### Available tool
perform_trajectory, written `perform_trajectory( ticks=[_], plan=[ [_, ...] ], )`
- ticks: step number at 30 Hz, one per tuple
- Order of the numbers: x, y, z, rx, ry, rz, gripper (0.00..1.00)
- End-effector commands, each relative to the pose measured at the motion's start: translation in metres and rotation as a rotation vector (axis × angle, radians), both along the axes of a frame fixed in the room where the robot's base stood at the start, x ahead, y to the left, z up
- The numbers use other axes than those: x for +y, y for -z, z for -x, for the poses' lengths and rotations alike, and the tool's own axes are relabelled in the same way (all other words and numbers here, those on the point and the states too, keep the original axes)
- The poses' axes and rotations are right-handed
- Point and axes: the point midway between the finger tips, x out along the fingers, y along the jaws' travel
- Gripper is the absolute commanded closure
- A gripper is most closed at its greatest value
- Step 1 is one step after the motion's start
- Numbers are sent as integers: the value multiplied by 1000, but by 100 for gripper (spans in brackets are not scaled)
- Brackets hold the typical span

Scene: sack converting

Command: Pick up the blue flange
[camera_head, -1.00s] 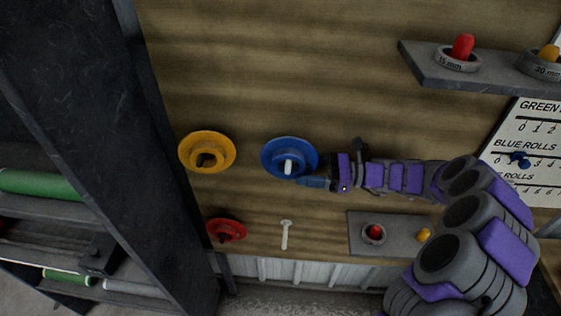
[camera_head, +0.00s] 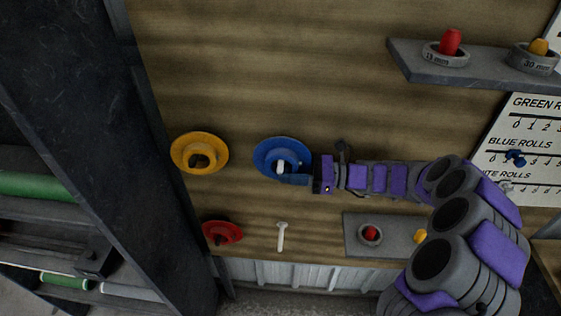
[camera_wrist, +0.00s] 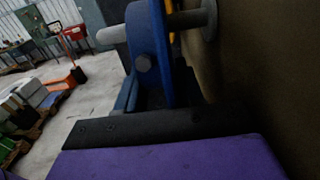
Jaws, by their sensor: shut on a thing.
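The blue flange (camera_head: 265,155) is a round dished disc at a pale peg on the wooden board. It also shows edge-on in the wrist view (camera_wrist: 150,60), where the grey peg (camera_wrist: 188,19) runs from it to the board. My gripper (camera_head: 296,180) reaches in from the right and is shut on the flange's lower right part. In the wrist view the flange stands a little off the board, with the peg still passing through it. The fingertips are partly hidden by the flange.
A yellow flange (camera_head: 182,142) hangs left of the blue one and a red flange (camera_head: 222,232) below it. A bare white peg (camera_head: 282,236) sticks out below. A grey shelf (camera_head: 470,82) with rings is at upper right. A dark post (camera_head: 90,120) stands at left.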

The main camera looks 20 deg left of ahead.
Motion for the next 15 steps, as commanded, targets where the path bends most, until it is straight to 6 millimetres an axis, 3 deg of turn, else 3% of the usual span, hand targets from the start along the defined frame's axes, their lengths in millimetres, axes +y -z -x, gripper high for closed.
perform_trajectory(
  ticks=[7, 15],
  plan=[
    [5, 3, -1, 2, 2, 7, 100],
    [6, 3, 0, 2, 1, 9, 100]
  ],
)
